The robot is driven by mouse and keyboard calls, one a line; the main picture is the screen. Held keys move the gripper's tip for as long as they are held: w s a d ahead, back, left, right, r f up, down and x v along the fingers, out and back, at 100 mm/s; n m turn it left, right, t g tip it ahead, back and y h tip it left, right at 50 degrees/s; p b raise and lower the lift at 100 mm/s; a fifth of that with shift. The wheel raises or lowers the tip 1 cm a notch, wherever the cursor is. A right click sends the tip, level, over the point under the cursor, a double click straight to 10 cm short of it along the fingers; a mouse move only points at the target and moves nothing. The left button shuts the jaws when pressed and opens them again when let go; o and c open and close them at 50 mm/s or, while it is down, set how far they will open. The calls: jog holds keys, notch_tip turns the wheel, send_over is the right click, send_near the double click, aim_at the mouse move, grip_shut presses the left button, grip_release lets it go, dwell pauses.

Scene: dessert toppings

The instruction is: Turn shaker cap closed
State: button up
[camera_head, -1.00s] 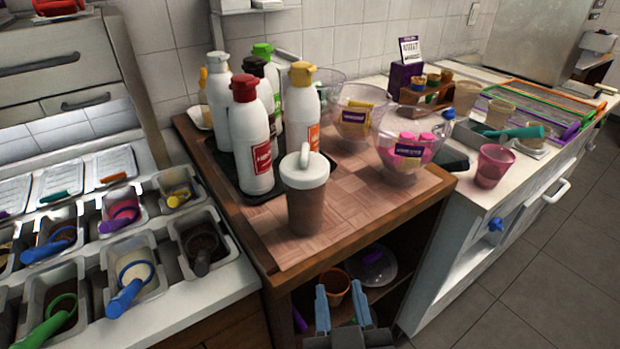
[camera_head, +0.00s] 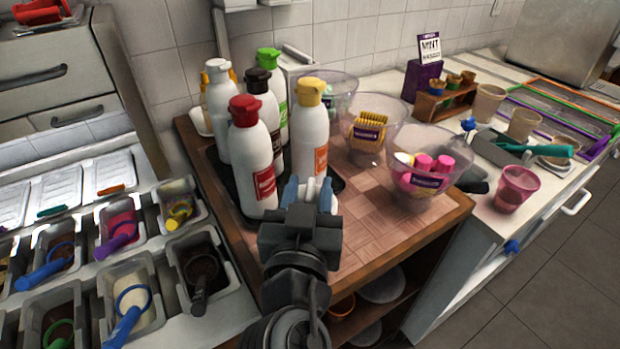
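The shaker shows only as part of its white cap (camera_head: 311,191), on the wooden cart top behind my gripper. Its brown body is hidden by my gripper and arm. My gripper (camera_head: 308,188) has its two light blue fingers spread apart, with the white cap visible between them. I cannot tell whether either finger touches the cap.
Close behind stand several white bottles, among them a red-capped one (camera_head: 253,155) and a yellow-capped one (camera_head: 310,135), on a dark tray. Clear bowls (camera_head: 418,165) stand to the right. Topping bins (camera_head: 127,290) line the left counter.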

jog(key=shift+w, duration=0.55)
grip_shut()
